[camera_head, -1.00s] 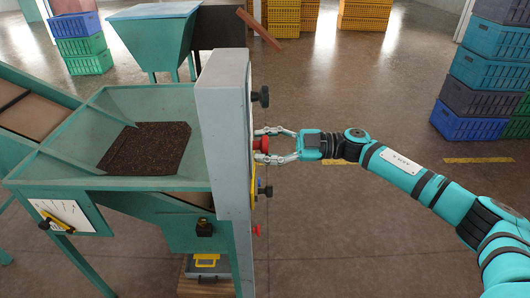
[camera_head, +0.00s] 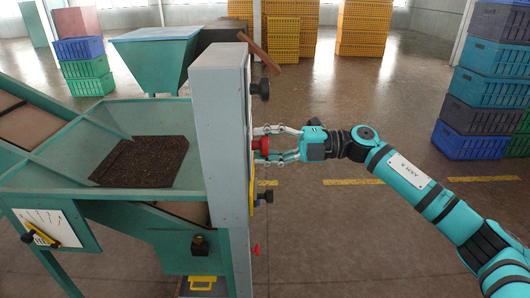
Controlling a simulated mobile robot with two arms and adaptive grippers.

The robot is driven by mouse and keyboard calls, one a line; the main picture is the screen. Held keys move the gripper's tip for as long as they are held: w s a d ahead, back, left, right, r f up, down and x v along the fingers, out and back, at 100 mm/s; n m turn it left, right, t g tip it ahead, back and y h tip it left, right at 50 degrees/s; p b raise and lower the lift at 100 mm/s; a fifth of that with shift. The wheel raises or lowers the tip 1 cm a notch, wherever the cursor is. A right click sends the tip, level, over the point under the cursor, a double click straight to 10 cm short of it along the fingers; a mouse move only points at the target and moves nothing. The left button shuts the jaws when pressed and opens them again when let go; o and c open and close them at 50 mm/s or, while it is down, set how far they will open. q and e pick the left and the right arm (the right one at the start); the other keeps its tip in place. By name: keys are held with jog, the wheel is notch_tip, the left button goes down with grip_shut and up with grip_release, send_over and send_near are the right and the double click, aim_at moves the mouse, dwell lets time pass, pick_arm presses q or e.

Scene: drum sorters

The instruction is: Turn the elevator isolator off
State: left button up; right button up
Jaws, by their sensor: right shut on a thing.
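A grey control cabinet (camera_head: 221,130) stands upright, seen nearly edge-on, with its controls on the right-hand face. A red knob (camera_head: 262,145) sticks out of that face about mid-height. My right gripper (camera_head: 268,144) reaches in from the right and is shut on the red knob, one finger above and one below. A black knob (camera_head: 261,89) sits above it and another black knob (camera_head: 265,196) sits below, beside a yellow plate. A small red knob (camera_head: 255,249) is lower down. The face markings are hidden by the angle. My left gripper is not in view.
A green hopper tray (camera_head: 75,150) with dark grain adjoins the cabinet on the left. Stacked blue and grey crates (camera_head: 485,85) stand at the right; yellow crates (camera_head: 365,28) stand at the back. The floor right of the cabinet is clear.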

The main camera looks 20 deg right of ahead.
jog(key=shift+f+n+b, duration=0.1)
jog(key=shift+n+b, duration=0.2)
jog(key=shift+n, duration=0.1)
dwell(0.3)
jog(key=o, duration=1.2)
jog(key=shift+d, duration=0.15)
jog(key=v, duration=1.1)
jog(key=shift+s+d, duration=0.2)
jog(key=shift+d, duration=0.15)
